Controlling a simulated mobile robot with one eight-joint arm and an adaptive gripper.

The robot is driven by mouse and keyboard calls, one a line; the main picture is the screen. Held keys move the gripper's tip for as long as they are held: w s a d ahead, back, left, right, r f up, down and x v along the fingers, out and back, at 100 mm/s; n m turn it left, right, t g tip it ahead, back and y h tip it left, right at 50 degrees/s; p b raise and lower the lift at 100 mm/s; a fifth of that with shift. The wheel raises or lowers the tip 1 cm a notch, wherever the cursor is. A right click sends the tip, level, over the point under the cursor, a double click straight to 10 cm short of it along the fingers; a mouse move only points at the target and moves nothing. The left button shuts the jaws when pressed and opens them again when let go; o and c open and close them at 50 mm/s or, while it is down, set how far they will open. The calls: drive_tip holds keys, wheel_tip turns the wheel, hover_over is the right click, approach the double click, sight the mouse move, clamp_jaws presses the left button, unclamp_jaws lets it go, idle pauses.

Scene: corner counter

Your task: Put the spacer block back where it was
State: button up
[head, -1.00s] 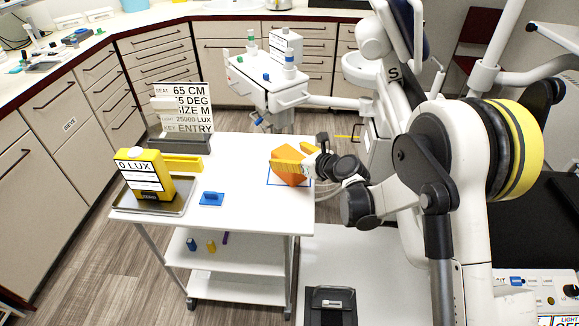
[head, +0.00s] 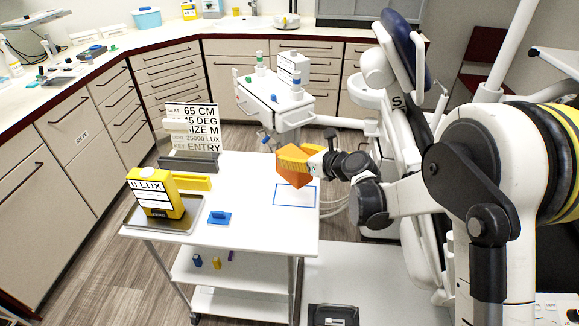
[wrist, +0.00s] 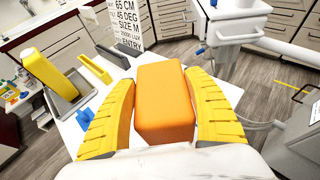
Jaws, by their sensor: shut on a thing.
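The spacer block is an orange block (head: 296,171), held up above the white cart top (head: 262,222). My gripper (head: 297,160) has its yellow fingers shut on the block, one on each side. In the wrist view the orange block (wrist: 161,103) fills the space between the yellow fingers (wrist: 163,112). A blue outlined rectangle (head: 294,205) is drawn on the cart top near its right edge. It is bare, and the block is above and behind it in the head view.
A yellow lux meter (head: 158,196) stands on a metal tray (head: 140,222) at the cart's left. A yellow bar (head: 192,184), a blue piece (head: 219,218) and a grey-based sign (head: 195,130) are also on the cart. A dental unit (head: 285,100) stands behind it.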

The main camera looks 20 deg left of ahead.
drive_tip(key=s+a+r+n+g+y, duration=0.2)
drive_tip(key=s+a+n+g, duration=0.15)
drive_tip(key=a, duration=0.35)
drive_tip(key=shift+n+g, duration=0.45)
drive_tip(key=shift+g, duration=0.2)
drive_tip(key=s+a+f+b, duration=0.1)
drive_tip(key=a+f+b, duration=0.1)
drive_tip(key=a+f, duration=0.1)
drive_tip(key=a+f+b, duration=0.2)
drive_tip(key=a+f, duration=0.2)
drive_tip(key=s+a+f+b, duration=0.1)
drive_tip(key=a+f+b, duration=0.1)
drive_tip(key=a+f, duration=0.1)
drive_tip(key=shift+s+a+f+b, duration=0.15)
drive_tip(key=shift+s+f+b, duration=0.15)
drive_tip(key=shift+f, duration=0.15)
drive_tip(key=shift+r, duration=0.1)
drive_tip(key=o, duration=1.3)
